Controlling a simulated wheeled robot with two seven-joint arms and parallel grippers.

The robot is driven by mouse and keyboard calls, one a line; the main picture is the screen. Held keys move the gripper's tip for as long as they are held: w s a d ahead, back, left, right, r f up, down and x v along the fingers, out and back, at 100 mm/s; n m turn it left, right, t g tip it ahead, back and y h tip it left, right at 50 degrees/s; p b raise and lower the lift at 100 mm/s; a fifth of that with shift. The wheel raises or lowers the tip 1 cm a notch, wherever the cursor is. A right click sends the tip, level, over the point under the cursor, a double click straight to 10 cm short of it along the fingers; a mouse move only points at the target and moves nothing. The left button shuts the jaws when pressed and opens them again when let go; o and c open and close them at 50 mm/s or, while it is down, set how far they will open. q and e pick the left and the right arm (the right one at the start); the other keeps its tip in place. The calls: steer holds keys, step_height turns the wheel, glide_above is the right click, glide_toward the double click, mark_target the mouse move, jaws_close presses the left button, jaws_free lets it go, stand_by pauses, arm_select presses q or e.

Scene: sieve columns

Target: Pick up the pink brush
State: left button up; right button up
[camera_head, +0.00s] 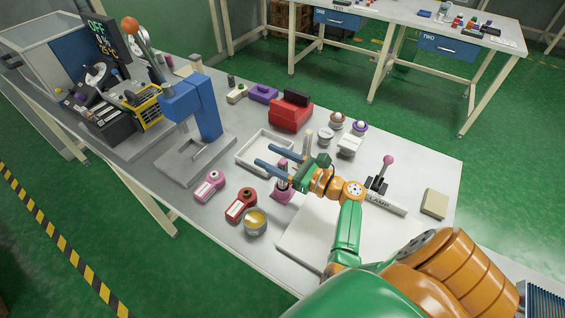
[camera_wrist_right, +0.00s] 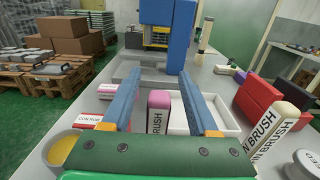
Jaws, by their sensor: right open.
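The pink brush (camera_head: 283,167) stands upright in a pink holder (camera_head: 281,197) near the middle of the table. In the right wrist view its pink top (camera_wrist_right: 158,99) and white labelled body show between my two blue fingers, with its lower part hidden by the gripper's front. My right gripper (camera_head: 265,155) is open and empty, its fingers pointing left across the table, one on either side of the brush as seen from the wrist. I cannot tell whether either finger touches it. My left gripper is not in view.
A cream brush (camera_head: 307,142) stands just behind the right gripper. A white tray (camera_head: 243,158) lies beyond the fingertips. A blue press (camera_head: 196,110) stands left.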

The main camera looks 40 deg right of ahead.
steer(key=shift+s+r, duration=0.1)
steer(key=shift+s, duration=0.05)
steer(key=c, duration=0.4)
jaws_close()
